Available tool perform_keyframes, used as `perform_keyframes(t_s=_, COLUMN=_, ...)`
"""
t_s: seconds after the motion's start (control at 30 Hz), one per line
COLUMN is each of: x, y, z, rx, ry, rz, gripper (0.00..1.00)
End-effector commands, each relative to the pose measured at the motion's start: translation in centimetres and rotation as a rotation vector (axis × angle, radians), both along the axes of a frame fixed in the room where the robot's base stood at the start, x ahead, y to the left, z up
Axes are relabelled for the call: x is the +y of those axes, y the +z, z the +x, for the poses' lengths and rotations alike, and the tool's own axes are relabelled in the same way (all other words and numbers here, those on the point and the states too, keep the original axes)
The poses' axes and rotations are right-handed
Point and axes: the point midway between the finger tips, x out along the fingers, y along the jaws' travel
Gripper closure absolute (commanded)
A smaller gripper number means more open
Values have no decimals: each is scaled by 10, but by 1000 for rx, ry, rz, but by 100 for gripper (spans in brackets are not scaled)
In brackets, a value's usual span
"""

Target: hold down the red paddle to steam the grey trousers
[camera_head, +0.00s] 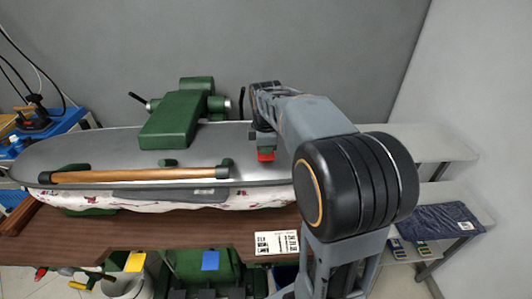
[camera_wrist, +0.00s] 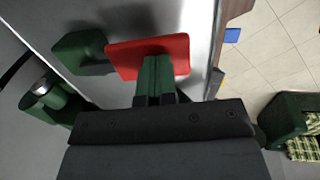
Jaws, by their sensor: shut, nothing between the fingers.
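The red paddle (camera_head: 266,155) is at the right part of the steam press, at the edge of its grey metal top (camera_head: 90,152). It also shows in the wrist view (camera_wrist: 180,48) as a flat red plate. My gripper (camera_head: 263,138) is shut and empty, directly above the paddle in the head view. In the wrist view its closed fingertips (camera_wrist: 157,62) overlap the middle of the paddle. I cannot tell whether they touch it or press it down.
A wooden handle bar (camera_head: 140,175) runs along the press front. A green block (camera_head: 172,120) stands on its top. A dark blue folded cloth (camera_head: 432,221) lies on the right shelf. A printed card (camera_head: 276,243) lies at the wooden table's front edge. A grey wall is behind.

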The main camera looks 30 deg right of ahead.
Motion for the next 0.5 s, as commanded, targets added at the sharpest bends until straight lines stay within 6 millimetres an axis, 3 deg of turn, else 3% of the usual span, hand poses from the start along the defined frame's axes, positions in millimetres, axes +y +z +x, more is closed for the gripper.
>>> perform_keyframes(t_s=0.03, x=1, y=-13, z=-1, rx=-30, ry=1, rz=-12, gripper=100)
perform_keyframes(t_s=0.1, x=1, y=-16, z=-1, rx=-64, ry=1, rz=-26, gripper=100)
perform_keyframes(t_s=0.5, x=0, y=-15, z=0, rx=-98, ry=0, rz=-41, gripper=100)
